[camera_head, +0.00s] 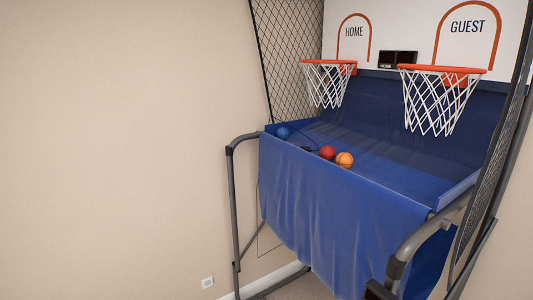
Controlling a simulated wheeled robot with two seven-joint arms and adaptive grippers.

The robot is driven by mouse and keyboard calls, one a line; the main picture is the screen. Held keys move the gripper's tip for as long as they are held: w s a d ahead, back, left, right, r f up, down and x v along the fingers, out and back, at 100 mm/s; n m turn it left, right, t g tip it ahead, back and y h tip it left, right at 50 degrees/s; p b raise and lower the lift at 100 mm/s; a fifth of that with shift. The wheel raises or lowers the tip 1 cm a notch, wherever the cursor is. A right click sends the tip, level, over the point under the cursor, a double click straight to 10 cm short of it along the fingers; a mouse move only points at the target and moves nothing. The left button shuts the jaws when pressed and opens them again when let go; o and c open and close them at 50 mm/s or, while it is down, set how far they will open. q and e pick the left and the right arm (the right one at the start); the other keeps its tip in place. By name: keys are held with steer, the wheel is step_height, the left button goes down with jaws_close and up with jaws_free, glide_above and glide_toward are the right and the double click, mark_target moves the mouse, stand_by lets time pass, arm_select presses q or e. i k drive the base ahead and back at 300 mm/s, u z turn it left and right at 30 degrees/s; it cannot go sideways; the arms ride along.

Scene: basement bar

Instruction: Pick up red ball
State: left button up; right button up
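The red ball (327,153) rests at the front of the blue cloth ramp of a basketball arcade game, just behind the raised front edge. An orange ball (344,159) sits right beside it on the right, seemingly touching it or nearly so. The lower part of the red ball is partly hidden by the front cloth edge. Neither of my grippers shows in the head view.
A blue ball (283,132) lies in the ramp's left corner. Two hoops with nets (328,80) (440,95) hang above the ramp. Grey tube legs (235,210) and a curved right rail (425,235) frame it. A mesh side (500,140) closes the right. A bare wall stands left.

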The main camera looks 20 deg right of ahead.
mark_target(328, 152)
steer(key=z, duration=0.2)
steer(key=i, duration=1.85)
steer(key=z, duration=0.55)
